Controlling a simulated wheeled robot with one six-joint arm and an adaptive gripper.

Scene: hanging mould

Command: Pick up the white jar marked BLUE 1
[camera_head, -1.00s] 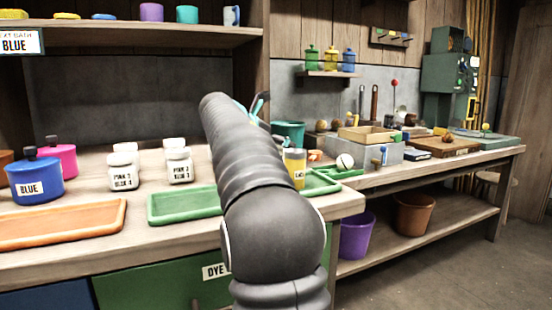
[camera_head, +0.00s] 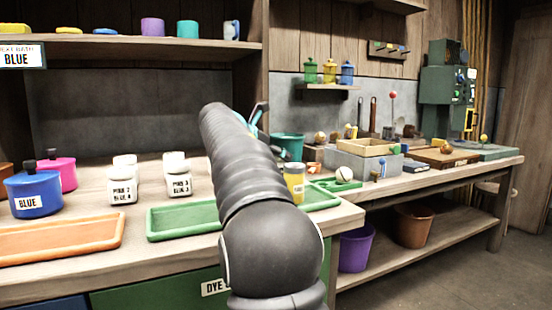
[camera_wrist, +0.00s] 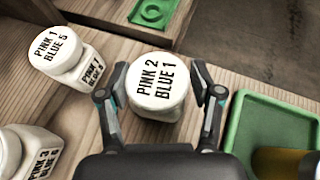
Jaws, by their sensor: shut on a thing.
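A white jar with a round white lid (camera_wrist: 158,82), its lid printed PINK 2 BLUE 1, stands between my fingers in the wrist view. My gripper (camera_wrist: 160,95) is shut on it, one finger on each side. Whether the jar touches the wood below cannot be told. In the head view my arm hides the held jar, and only a bit of my gripper (camera_head: 256,117) shows past it.
A white jar marked PINK 1 BLUE 5 (camera_wrist: 62,55) stands close at left, and another (camera_wrist: 38,150) lower left. A green tray (camera_wrist: 250,125) is at right. The head view shows two labelled white jars (camera_head: 122,185) (camera_head: 178,178), a blue pot (camera_head: 33,193) and an orange tray (camera_head: 60,240).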

